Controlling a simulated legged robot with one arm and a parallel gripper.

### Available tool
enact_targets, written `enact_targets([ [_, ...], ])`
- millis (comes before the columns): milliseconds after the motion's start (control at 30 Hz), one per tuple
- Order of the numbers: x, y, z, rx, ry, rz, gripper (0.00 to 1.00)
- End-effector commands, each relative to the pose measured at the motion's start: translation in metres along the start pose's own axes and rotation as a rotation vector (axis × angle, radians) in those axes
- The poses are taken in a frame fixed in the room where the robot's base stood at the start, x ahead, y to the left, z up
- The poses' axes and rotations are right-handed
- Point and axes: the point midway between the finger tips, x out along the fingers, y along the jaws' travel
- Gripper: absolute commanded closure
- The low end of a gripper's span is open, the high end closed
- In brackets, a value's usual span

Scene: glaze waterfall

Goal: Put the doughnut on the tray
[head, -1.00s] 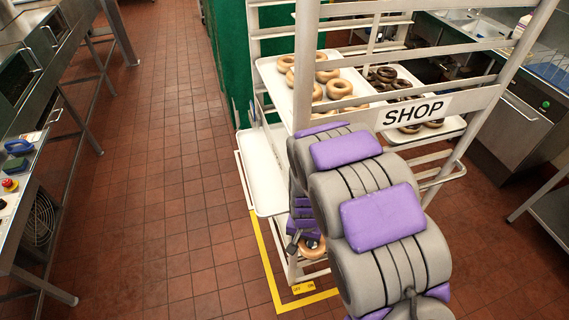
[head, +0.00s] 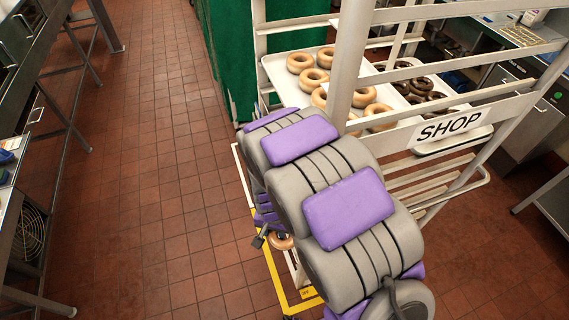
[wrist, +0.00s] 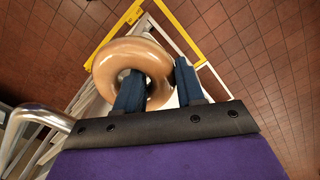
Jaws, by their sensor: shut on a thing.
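My gripper (wrist: 158,88) is shut on a glazed tan doughnut (wrist: 105,65). One finger passes through the hole and the other is outside the ring. In the head view the doughnut (head: 282,243) shows low beside the rack, at the end of my arm, partly hidden by it. An upper white tray (head: 274,66) on the rack holds several light glazed doughnuts. A second tray (head: 468,143) beside it, to the right, holds several dark doughnuts. Part of a white surface shows behind the doughnut in the wrist view; I cannot tell which surface.
The white rack (head: 345,70) with a SHOP sign (head: 449,126) stands close, its posts and rails around the trays. A green panel (head: 228,60) stands behind. Yellow floor tape (head: 275,275) marks the rack's base. Open tiled floor (head: 170,200) lies left, with steel benches at the far left.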

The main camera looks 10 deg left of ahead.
Motion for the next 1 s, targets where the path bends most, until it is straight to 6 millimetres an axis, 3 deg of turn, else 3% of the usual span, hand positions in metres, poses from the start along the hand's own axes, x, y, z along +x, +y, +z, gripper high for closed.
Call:
enact_targets([
  [167, 0.002, -0.002, -0.016, 0.003, -0.001, -0.004, 0.92],
  [800, 0.015, -0.052, -0.126, 0.001, 0.003, 0.001, 0.92],
  [1000, 0.015, -0.054, -0.144, 0.001, -0.002, -0.002, 0.92],
])
